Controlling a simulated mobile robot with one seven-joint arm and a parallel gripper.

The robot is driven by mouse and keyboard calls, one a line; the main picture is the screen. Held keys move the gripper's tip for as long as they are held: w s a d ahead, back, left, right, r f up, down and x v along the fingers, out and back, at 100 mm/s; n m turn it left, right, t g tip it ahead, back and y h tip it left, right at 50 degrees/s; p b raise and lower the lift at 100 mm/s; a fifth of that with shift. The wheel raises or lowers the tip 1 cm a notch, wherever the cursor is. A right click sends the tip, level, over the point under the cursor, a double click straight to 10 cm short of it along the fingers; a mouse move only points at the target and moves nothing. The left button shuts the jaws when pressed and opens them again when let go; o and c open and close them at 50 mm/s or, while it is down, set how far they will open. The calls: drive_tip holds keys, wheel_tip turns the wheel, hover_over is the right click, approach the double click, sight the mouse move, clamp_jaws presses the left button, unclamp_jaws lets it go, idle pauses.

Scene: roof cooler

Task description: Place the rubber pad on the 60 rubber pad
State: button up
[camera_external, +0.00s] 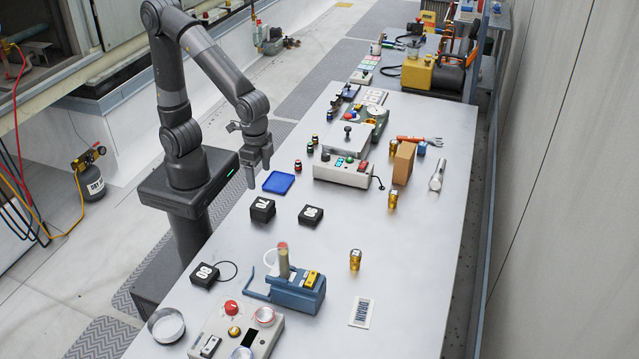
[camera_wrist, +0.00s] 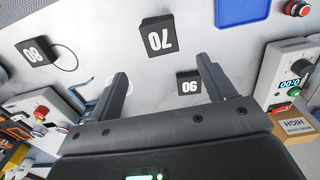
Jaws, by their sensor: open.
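Three black rubber pads with white number labels lie on the grey table. The pad marked 70 (camera_external: 263,210) looks the thickest; it also shows in the wrist view (camera_wrist: 157,36). A smaller pad (camera_external: 311,215) lies to its right; its label appears upside down in the wrist view (camera_wrist: 188,86) and seems to be 60, but it is small. The pad marked 80 (camera_external: 204,275) lies nearer the front left, beside a thin black loop (camera_wrist: 67,58). My gripper (camera_external: 259,178) is open and empty above the table's left edge, its fingers pointing down, apart from every pad.
A blue tray (camera_external: 278,182) lies near the gripper. A control box (camera_external: 341,172) and brown box (camera_external: 403,163) stand behind the pads. A blue vise-like device (camera_external: 298,291) and button panel (camera_external: 237,333) are in front. The table's right side is mostly clear.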

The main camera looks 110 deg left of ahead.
drive_tip(key=s+a+r+t, duration=0.5)
drive_tip(key=s+a+r, duration=0.4)
drive_tip(key=s+a, duration=0.3)
drive_tip(key=shift+a+t, duration=0.25)
drive_tip(key=shift+t, duration=0.05)
idle(6.5)
